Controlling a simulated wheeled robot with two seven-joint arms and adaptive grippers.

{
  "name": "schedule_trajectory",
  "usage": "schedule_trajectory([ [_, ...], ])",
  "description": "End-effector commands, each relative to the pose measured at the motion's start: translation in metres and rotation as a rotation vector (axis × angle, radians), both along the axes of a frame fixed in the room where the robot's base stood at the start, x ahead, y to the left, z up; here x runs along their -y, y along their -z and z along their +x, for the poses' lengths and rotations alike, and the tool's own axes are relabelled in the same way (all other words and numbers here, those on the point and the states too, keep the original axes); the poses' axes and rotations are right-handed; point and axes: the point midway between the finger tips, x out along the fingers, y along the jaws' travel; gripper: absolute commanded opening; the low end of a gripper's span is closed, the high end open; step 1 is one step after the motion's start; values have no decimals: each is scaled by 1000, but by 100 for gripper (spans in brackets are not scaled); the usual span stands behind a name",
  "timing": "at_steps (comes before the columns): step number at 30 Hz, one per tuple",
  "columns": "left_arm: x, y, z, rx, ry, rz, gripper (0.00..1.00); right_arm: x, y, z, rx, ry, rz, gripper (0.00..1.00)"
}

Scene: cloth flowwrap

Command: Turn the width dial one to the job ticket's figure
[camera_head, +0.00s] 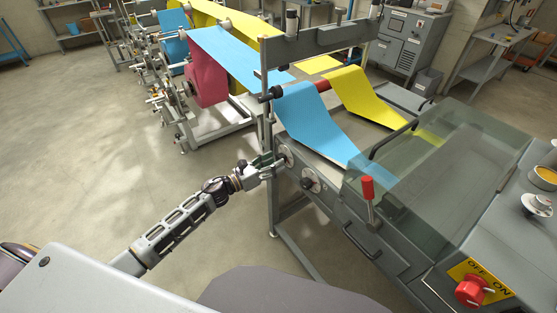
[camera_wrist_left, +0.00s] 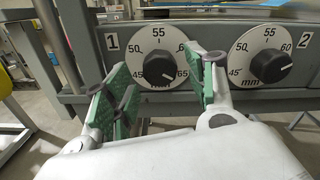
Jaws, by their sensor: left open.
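Width dial one (camera_wrist_left: 158,52) is a white round dial with a black knob (camera_wrist_left: 160,70), beside a label "1" (camera_wrist_left: 112,42). Its scale shows 45, 55 and 65; the finger at right partly covers it. The knob's light mark seems to point lower right, near 65. My left gripper (camera_wrist_left: 163,74) is open, its green-padded fingers on either side of the knob, with visible gaps. In the head view the left gripper (camera_head: 273,165) is at the machine's front left, by dial one (camera_head: 287,158). No job ticket can be made out. My right gripper is not in view.
Dial two (camera_wrist_left: 268,48), labelled "2", is just to the right of dial one. A red-handled lever (camera_head: 368,190), a clear cover (camera_head: 440,160) and a red OFF/ON switch (camera_head: 474,291) are farther right on the machine. Blue web (camera_head: 320,125) and yellow web (camera_head: 365,95) run above.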

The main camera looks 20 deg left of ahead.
Motion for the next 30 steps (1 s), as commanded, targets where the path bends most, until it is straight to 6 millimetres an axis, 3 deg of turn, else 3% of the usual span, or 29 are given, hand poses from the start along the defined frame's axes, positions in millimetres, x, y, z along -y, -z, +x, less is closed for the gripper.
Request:
schedule_trajectory([
  [9,13,0,17,0,0,0,56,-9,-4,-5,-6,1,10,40],
  [23,16,0,20,0,-1,0,56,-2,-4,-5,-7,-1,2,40],
  [30,16,0,20,-1,-1,1,28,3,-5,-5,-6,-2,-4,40],
])
